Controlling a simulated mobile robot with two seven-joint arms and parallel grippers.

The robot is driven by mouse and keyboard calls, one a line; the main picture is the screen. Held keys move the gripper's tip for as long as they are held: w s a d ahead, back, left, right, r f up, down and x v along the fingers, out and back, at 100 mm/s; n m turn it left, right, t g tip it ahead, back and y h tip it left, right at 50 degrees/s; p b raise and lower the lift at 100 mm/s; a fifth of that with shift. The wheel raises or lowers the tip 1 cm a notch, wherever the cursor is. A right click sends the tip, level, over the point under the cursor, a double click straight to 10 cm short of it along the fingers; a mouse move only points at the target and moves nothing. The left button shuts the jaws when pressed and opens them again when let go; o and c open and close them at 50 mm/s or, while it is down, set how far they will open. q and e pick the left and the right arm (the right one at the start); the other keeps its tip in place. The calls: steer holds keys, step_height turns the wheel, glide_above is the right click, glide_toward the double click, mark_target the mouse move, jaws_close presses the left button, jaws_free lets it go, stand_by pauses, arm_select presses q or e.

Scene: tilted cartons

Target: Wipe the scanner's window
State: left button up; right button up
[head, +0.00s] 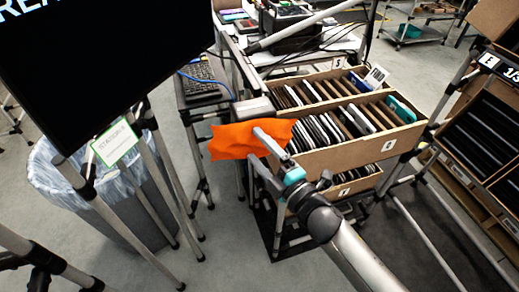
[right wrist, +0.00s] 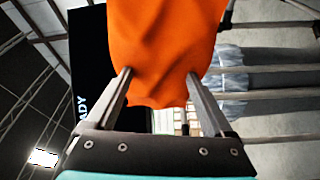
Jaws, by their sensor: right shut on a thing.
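An orange cloth (head: 232,141) hangs in my right gripper (head: 257,146), left of the tilted cartons in the head view. In the right wrist view, the cloth (right wrist: 165,40) is pinched between both fingertips of the right gripper (right wrist: 158,76) and spreads beyond them. A small grey box (head: 254,107) sits just behind the cloth in the head view; it may be the scanner, but I cannot make out a window on it. The cloth hides part of what lies below that box. My left gripper is not in view.
Tilted cartons (head: 367,152) with upright dark items stand on a rack right of the gripper. A keyboard (head: 199,77) lies behind on a narrow stand. A large black screen (head: 95,60) and a lined bin (head: 75,185) are at left. Another carton rack (head: 470,150) stands at right.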

steer(key=shift+w+a, duration=0.2)
steer(key=shift+w, duration=0.35)
steer(key=shift+w+a, duration=0.15)
steer(key=shift+w, duration=0.35)
steer(key=shift+d, duration=0.15)
steer(key=shift+w+d, duration=0.3)
steer(key=shift+d, duration=0.6)
steer(key=shift+w+d, duration=0.3)
steer(key=shift+d, duration=0.6)
steer(key=shift+a, duration=0.15)
steer(key=shift+s+a+r, duration=0.1)
steer(key=shift+s+a, duration=0.15)
steer(key=shift+a, duration=0.7)
steer(key=shift+s+a+r, duration=0.1)
steer(key=shift+s+a, duration=0.15)
steer(key=shift+a, duration=0.65)
steer(key=shift+s, duration=0.15)
